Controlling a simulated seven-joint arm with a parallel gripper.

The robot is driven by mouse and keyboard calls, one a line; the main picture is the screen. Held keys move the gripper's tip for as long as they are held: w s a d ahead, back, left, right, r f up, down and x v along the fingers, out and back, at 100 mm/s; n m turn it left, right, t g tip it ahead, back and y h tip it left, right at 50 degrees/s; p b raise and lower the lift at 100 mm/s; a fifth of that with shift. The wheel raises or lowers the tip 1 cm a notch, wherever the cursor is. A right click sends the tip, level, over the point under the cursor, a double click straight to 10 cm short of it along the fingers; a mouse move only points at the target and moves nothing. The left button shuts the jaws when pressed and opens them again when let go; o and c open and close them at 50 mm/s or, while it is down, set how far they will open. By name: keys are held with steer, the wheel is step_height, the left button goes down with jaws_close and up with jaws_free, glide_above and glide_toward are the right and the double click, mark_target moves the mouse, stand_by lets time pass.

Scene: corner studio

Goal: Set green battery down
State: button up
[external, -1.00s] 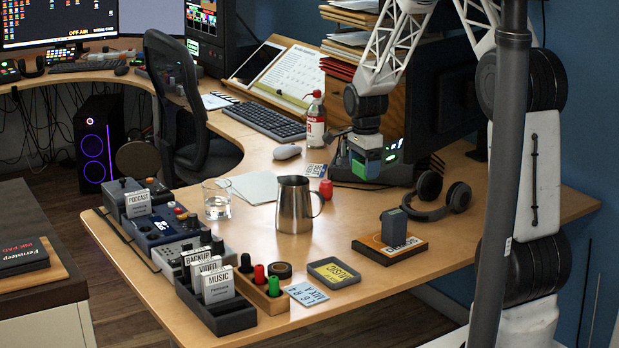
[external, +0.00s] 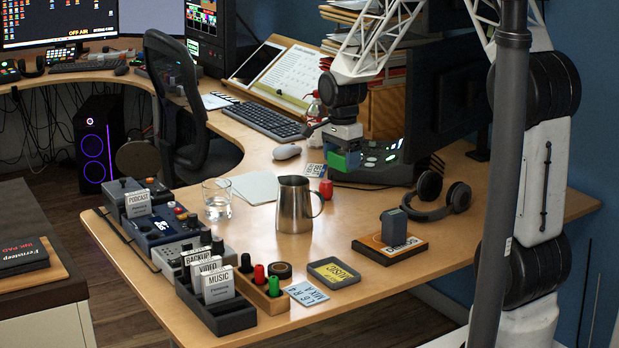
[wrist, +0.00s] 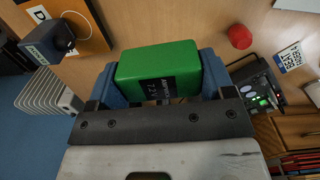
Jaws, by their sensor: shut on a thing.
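The green battery (external: 347,161) is held in my gripper (external: 343,157) near the back right of the desk, in front of the lit dock. In the wrist view the battery (wrist: 158,68) lies between blue fingers (wrist: 212,72), its dark label facing the camera. My gripper is shut on it. The battery appears to be off the desk; the exact gap is hard to tell.
The dock with green lights (external: 385,152) is just right of my gripper. A red knob-like thing (external: 326,188), a steel jug (external: 294,205) and headphones (external: 440,200) stand nearby. Bare desk (external: 360,208) lies between jug and headphones.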

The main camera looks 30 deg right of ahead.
steer(key=s+a+n, duration=0.8)
steer(key=s+a, duration=0.9)
steer(key=a, duration=0.4)
steer(key=f, duration=1)
steer(key=shift+s+f, duration=0.1)
steer(key=shift+s, duration=0.1)
steer(key=shift+w, duration=0.1)
glide_above(256, 253)
steer(key=shift+f, duration=0.7)
steer(key=shift+f, duration=1.75)
steer(key=shift+f, duration=0.15)
